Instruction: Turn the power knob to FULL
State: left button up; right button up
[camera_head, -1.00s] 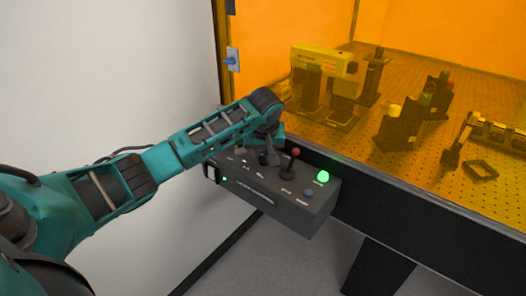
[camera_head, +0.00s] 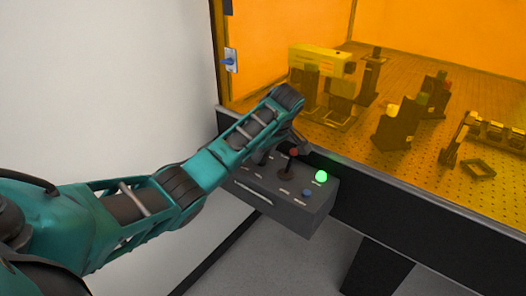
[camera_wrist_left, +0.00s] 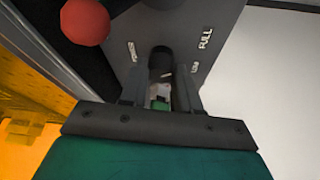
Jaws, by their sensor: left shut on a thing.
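The power knob (camera_wrist_left: 161,60) is a small black knob on the dark control box, seen in the left wrist view with the printed words POWER to its left and FULL and LOW to its right. My left gripper (camera_wrist_left: 162,88) is shut on it, one finger on each side. I cannot tell which mark the knob points at. In the head view my left arm reaches over the control box (camera_head: 270,196) and hides most of the gripper and the knob. My right gripper is not in view.
A red-topped joystick (camera_wrist_left: 85,22) stands close beside the gripper. A lit green button (camera_head: 321,177) and a blue button (camera_head: 306,193) are on the box's right side. Behind is an orange-tinted enclosure with optics, including a yellow unit (camera_head: 318,58). A white wall is left.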

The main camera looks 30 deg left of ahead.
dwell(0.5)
pick_arm(q)
jog(key=o, duration=1)
jog(key=shift+o, duration=0.2)
jog(key=shift+r, duration=0.1)
